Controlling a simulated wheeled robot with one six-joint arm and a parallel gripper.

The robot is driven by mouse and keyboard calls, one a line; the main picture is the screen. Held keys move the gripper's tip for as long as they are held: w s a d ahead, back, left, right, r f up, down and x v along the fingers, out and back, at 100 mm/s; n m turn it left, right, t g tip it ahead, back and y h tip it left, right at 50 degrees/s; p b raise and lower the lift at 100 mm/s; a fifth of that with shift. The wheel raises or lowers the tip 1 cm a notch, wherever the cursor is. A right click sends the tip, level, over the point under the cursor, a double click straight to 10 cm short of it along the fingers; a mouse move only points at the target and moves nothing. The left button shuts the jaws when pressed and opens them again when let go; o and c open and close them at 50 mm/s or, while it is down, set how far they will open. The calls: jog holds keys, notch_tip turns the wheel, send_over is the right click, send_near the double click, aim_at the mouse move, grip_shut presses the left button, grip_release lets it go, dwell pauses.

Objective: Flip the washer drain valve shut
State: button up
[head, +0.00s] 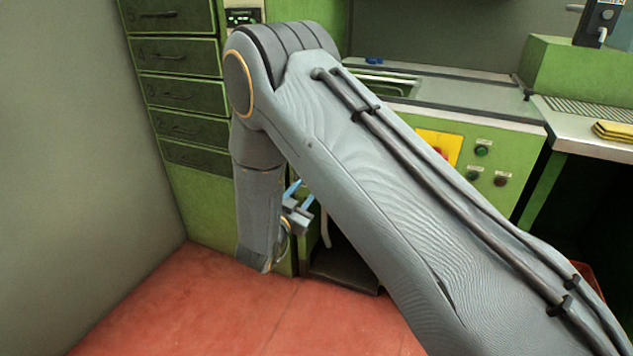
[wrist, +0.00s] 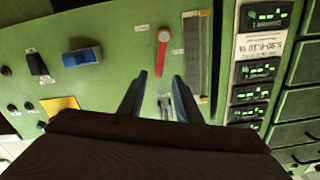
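A green panel (wrist: 115,45) fills much of the wrist view. On it a red lever (wrist: 160,58) hangs from a pale round pivot, pointing down in the picture, with a small label beside it. A blue handle (wrist: 82,57) sits to its left on a dark mount. The labels are too small to read, so I cannot tell which is the drain valve. My gripper (wrist: 160,75) is open and empty, its fingers apart below the red lever; contact is not visible. In the head view my gripper (head: 304,190) is low beside the green cabinet, partly hidden by my arm.
A black switch (wrist: 38,64), a yellow plate (wrist: 60,105) and a slotted strip (wrist: 196,55) share the panel. Dark display modules (wrist: 262,16) stand to the right. In the head view, green drawers (head: 178,55) stand at left and red floor (head: 225,310) is open in front.

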jog(key=x, duration=0.7)
jog(key=shift+w+b, duration=0.25)
jog(key=shift+b, duration=0.1)
jog(key=shift+d, duration=0.1)
grip_shut()
